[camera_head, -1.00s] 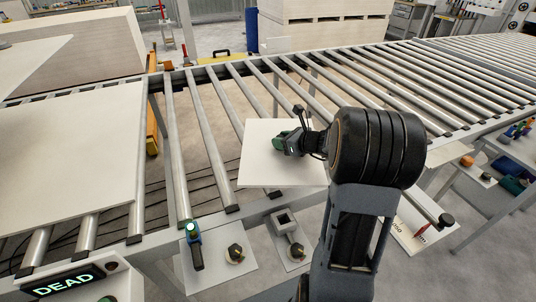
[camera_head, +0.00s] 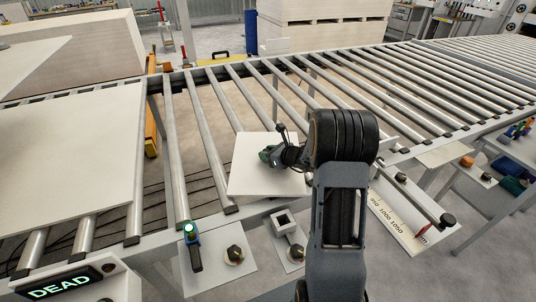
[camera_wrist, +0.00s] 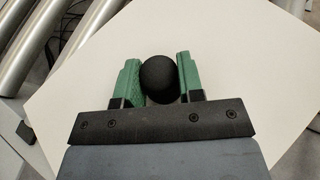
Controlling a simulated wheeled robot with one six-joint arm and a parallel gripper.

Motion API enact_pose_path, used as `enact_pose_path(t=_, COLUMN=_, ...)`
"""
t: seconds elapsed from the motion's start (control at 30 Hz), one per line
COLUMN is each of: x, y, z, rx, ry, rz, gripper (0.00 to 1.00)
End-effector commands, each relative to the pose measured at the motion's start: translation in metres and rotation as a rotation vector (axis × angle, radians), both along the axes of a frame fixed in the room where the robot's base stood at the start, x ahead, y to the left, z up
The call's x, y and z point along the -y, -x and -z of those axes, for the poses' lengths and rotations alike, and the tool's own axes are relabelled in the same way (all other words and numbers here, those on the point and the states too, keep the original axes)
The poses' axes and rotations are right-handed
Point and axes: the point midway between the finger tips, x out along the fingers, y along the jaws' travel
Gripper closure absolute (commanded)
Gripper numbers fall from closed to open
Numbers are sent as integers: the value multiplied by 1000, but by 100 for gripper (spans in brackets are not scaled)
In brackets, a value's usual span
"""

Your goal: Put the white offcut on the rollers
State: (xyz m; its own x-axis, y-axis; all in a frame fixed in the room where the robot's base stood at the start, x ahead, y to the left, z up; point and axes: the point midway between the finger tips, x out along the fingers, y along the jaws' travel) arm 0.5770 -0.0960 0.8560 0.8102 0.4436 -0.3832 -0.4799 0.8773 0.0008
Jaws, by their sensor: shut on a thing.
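The white offcut (camera_head: 252,178) is a flat pale square panel over the roller conveyor, near its front rail. It fills much of the wrist view (camera_wrist: 235,45). My gripper (camera_head: 270,154) is over the panel's upper face. In the wrist view its two green fingers (camera_wrist: 158,75) are shut on a round black knob (camera_wrist: 160,78) standing above the panel. How the knob joins the panel is hidden. The steel rollers (camera_head: 207,140) run under and beside the panel. I cannot tell whether the panel touches them.
A large pale board (camera_head: 70,150) covers the rollers at left, above a box reading DEAD (camera_head: 62,284). Bare rollers (camera_head: 400,90) extend to the right. Small plates with black knobs (camera_head: 234,255) are along the front. A printed ruler plate (camera_head: 392,213) is at right.

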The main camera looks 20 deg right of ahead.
Motion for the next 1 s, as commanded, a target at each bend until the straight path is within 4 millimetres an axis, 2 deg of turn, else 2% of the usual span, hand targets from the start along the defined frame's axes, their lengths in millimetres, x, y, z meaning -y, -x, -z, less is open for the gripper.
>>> enact_pose_path(t=0.4, x=0, y=-1, z=2, rx=5, ry=0, rz=0, gripper=100)
enact_pose_path(t=0.43, x=0, y=0, z=4, rx=0, ry=0, rz=0, gripper=64)
enact_pose_path(t=0.7, x=0, y=0, z=3, rx=0, ry=0, rz=0, gripper=40)
enact_pose_path(t=1.0, x=1, y=2, z=0, rx=0, ry=0, rz=1, gripper=40)
